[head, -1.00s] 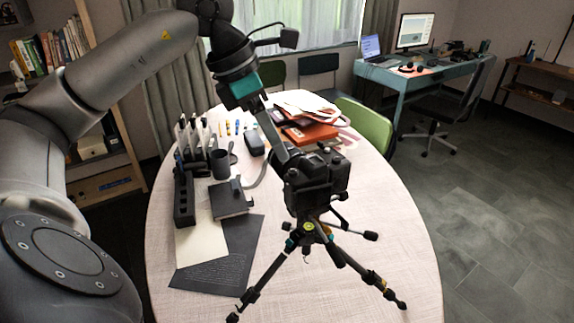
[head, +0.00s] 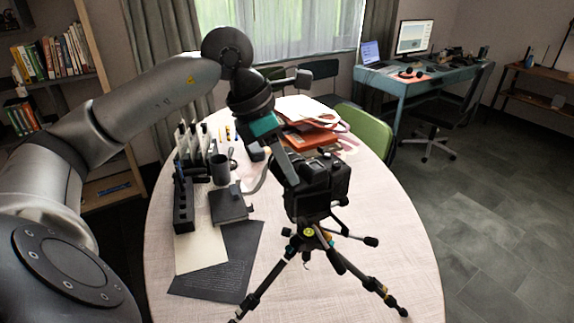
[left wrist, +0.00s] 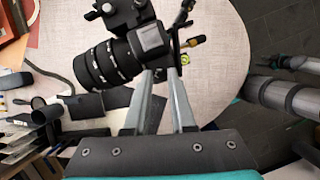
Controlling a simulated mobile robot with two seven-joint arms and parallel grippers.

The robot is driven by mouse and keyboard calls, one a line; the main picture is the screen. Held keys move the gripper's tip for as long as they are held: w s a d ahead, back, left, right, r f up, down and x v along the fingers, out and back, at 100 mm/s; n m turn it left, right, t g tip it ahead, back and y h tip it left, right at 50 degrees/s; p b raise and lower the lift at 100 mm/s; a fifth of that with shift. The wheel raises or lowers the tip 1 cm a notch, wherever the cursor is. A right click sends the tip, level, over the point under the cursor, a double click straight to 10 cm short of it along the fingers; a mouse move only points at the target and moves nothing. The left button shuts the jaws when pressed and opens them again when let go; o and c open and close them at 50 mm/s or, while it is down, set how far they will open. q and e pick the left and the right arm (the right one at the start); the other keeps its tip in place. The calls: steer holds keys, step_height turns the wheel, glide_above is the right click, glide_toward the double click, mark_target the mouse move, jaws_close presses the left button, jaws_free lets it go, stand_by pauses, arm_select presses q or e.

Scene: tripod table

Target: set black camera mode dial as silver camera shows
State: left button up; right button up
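The black camera (head: 322,188) stands on a tripod (head: 312,238) on the table. In the left wrist view its black lens (left wrist: 103,66) points left and its body (left wrist: 150,40) lies just beyond my fingertips. My left gripper (head: 290,180) reaches down to the camera's top from behind in the head view. In the left wrist view the left gripper's two fingers (left wrist: 160,74) are apart, with a narrow gap between the tips; contact with the camera is unclear. The mode dial cannot be made out. I cannot identify a silver camera. My right gripper is not in view.
The pale oval table (head: 370,235) has free room right of the tripod. Left are a dark holder (head: 183,205), a mug (head: 219,168), a dark box (head: 229,205) and dark sheets (head: 225,265). Orange folders (head: 308,138) lie behind the camera. A green chair (head: 366,128) stands at the back right.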

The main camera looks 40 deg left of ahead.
arm_select(q)
jaws_close()
steer(key=shift+n, duration=0.4)
steer(key=shift+d+r+n+y, duration=0.15)
steer(key=shift+n+y, duration=0.45)
steer(key=shift+n, duration=0.4)
steer(key=shift+d+n+t+y+p, duration=0.1)
steer(key=shift+n+t+y+p, duration=0.3)
steer(key=shift+n, duration=0.85)
steer(key=shift+d+n+y+p, duration=0.15)
steer(key=shift+n+y, duration=0.45)
steer(key=shift+n, duration=0.65)
steer(key=o, duration=0.5)
jaws_free()
steer(key=shift+s, duration=0.1)
